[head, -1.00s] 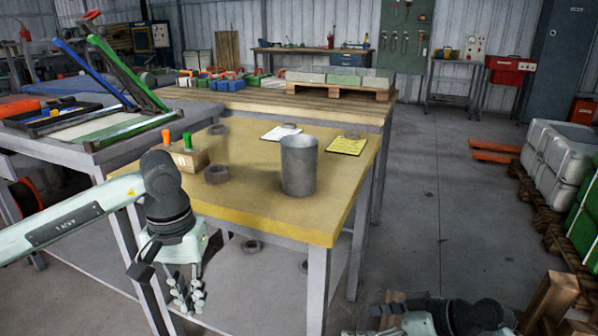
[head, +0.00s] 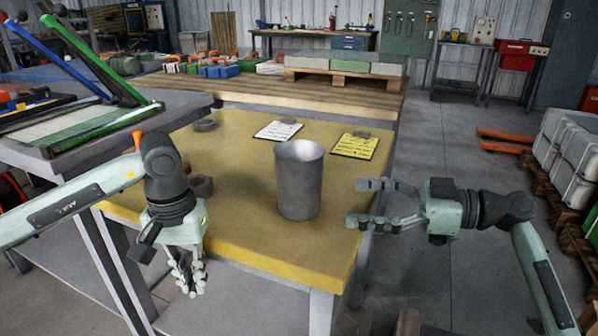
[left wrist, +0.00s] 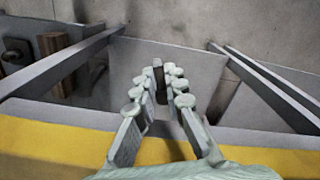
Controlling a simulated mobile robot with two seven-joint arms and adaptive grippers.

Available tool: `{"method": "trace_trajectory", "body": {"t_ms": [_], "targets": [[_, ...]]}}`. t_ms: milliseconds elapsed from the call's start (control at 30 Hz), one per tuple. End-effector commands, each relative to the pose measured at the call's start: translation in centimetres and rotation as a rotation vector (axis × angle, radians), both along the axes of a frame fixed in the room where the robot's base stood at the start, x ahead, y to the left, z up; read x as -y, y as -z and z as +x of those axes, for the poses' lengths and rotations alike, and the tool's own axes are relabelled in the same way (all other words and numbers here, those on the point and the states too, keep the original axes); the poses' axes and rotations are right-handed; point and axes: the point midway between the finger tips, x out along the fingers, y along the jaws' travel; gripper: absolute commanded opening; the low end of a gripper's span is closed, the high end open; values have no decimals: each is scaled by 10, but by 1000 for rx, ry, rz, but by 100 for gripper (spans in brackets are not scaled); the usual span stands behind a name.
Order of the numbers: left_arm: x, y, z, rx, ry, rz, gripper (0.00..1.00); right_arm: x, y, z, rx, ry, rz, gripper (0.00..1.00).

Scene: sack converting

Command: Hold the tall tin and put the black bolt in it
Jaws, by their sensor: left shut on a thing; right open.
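The tall tin (head: 299,182), a grey open-topped cylinder, stands upright on the yellow table top (head: 245,240) in the head view. My right gripper (head: 362,202) is open just right of the tin, its fingers pointing left toward it and apart from it. My left gripper (head: 187,280) points down by the table's front left edge. In the left wrist view its fingers (left wrist: 161,85) are closed around a narrow dark thing, which looks like the black bolt (left wrist: 161,88). The bolt cannot be made out in the head view.
Dark rings (head: 201,187) lie left of the tin, one partly behind my left arm. A white sheet (head: 278,130) and a yellow sheet (head: 356,146) lie behind the tin. The table top between my left gripper and the tin is clear.

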Motion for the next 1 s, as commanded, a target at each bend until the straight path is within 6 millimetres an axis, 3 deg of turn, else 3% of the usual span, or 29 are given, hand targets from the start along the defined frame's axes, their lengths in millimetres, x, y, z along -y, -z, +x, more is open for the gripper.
{"method": "trace_trajectory", "body": {"t_ms": [167,500,700,1000], "targets": [[0,-6,0,0,0,0,0,-11,0,3,-2,-3,2,84],[0,-23,0,0,0,0,0,-58,3,17,-2,-2,3,84],[0,-8,0,0,0,0,0,-81,11,25,1,-1,0,84],[0,-4,0,1,0,0,0,-95,10,29,-1,0,0,84]]}}
